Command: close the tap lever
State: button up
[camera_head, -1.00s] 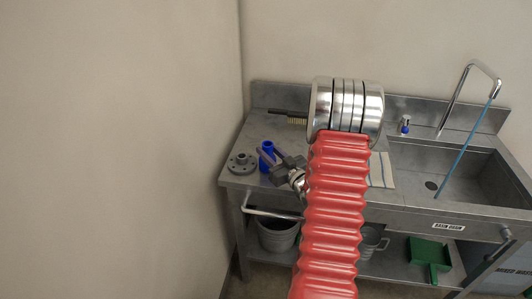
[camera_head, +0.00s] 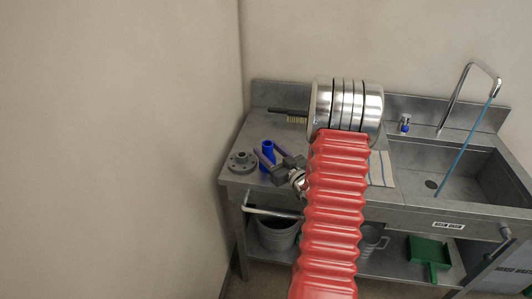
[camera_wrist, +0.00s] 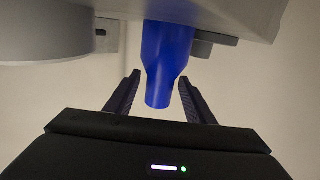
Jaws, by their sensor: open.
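A small tap with a blue lever (camera_head: 405,126) stands at the back of the sink, left of the curved spout (camera_head: 470,75). A thin blue stream or line (camera_head: 465,150) runs from the spout's end into the basin. The lever's exact angle is too small to tell. My gripper (camera_head: 268,156) is at the left end of the bench, away from the tap. It is open, its fingers on either side of a blue tapered fitting (camera_wrist: 165,60); the wrist view shows gaps beside the fitting (camera_head: 268,147). The tap does not show in the wrist view.
A grey flange (camera_head: 242,163) lies left of the blue fitting. A brush (camera_head: 290,114) lies at the back of the bench. A striped cloth (camera_head: 382,170) lies left of the sink basin (camera_head: 470,175). My red arm hides part of the bench's middle.

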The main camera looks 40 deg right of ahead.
jog(key=s+a, duration=0.1)
jog(key=s, duration=1.2)
jog(key=shift+s+a, duration=0.3)
jog(key=shift+a, duration=0.05)
jog(key=shift+f, duration=0.1)
jog(key=w+a+r+n+g+h, duration=0.1)
jog(key=w+a+r+g, duration=0.25)
jog(key=w, duration=0.35)
jog(key=a+r+g+h, duration=0.1)
jog(key=a+r+g, duration=0.3)
jog(key=a+r, duration=0.25)
jog(key=s+a+r+g+y, duration=0.2)
jog(key=s+a, duration=0.6)
jog(key=a, duration=0.5)
jog(key=s+a+r+g+y, duration=0.2)
jog(key=s+a, duration=0.6)
jog(key=a, duration=0.4)
jog(key=shift+s+a+r+n+g+y, duration=0.25)
jog(key=shift+s+a+n+g+y, duration=0.05)
jog(key=shift+s+a+g, duration=0.1)
